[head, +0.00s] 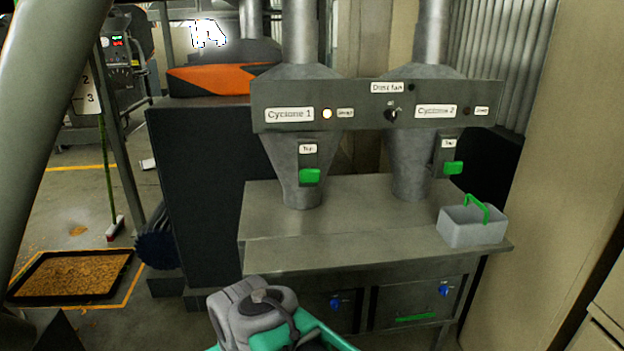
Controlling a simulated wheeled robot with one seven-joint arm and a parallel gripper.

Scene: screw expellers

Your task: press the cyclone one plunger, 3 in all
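The cyclone 1 funnel (303,190) stands on the left of a grey metal bench, below a panel labelled "Cyclone 1" (289,115). A green block (310,176), which looks like the plunger, sits on the front of this funnel under a small white label (308,148). A round lamp or button (327,114) beside the Cyclone 1 label is lit pale. A grey and teal part of my arm shows at the bottom centre, in front of the bench and apart from the green block. My gripper's fingers are not visible.
The cyclone 2 funnel (410,165) has a similar green block (453,168). A dark knob (391,115) sits mid-panel. A grey bin (473,228) with a green handle stands at the bench's right end. The bench top (350,245) is otherwise largely clear. Drawers with blue knobs (335,302) are below.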

